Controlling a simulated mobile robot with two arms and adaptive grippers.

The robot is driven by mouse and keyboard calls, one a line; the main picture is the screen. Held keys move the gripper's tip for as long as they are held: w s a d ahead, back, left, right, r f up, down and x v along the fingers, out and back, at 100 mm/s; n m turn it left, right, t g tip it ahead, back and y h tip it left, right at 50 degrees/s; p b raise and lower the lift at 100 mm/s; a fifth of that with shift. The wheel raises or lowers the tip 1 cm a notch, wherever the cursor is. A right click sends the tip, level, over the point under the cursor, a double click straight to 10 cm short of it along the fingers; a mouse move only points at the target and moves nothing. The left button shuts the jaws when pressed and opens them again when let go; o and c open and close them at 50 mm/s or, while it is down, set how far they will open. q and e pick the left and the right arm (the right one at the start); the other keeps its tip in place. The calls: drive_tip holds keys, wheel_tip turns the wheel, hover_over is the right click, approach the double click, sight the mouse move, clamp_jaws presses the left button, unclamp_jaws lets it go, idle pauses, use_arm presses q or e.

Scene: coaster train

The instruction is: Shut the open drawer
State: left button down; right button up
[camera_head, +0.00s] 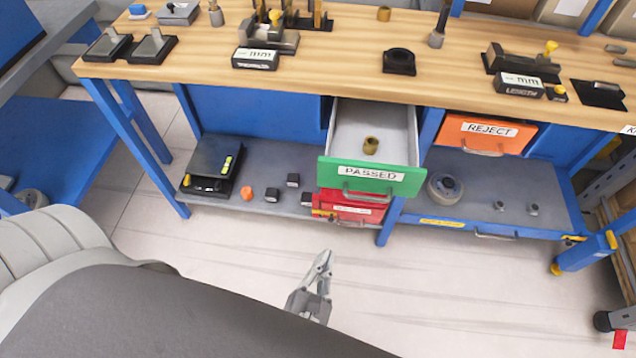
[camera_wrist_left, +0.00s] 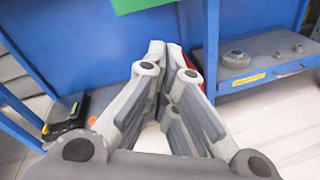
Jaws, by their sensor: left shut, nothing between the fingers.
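The open drawer (camera_head: 330,168) has a green front labelled PASSED and sticks out from under the wooden workbench. A small brass cylinder (camera_head: 370,145) stands inside it. A metal bar handle (camera_head: 371,194) runs along the lower part of its front. My left gripper (camera_head: 326,258) is shut and empty, in front of the drawer and lower in the picture, apart from it. In the left wrist view the shut fingers (camera_wrist_left: 168,55) point toward the bench, with the green drawer front (camera_wrist_left: 140,4) at the top edge. My right gripper is not in view.
A closed orange REJECT drawer (camera_head: 485,133) is to the right. A red box or drawer (camera_head: 350,211) is below the green one. Gauges and blocks stand on the wooden bench top (camera_head: 330,60). The blue bench leg (camera_head: 135,145) is at left. The floor in front is clear.

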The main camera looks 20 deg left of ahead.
use_arm(q)
drive_tip(key=a+r+n+y, duration=0.3)
drive_tip(key=r+n, duration=0.2)
drive_tip(key=n, duration=0.1)
drive_tip(key=p, duration=0.3)
approach(321, 179)
drive_tip(key=shift+n+t, duration=0.3)
drive_tip(key=x, duration=0.7)
drive_tip(key=shift+a+f, duration=0.1)
drive_tip(key=shift+f, duration=0.1)
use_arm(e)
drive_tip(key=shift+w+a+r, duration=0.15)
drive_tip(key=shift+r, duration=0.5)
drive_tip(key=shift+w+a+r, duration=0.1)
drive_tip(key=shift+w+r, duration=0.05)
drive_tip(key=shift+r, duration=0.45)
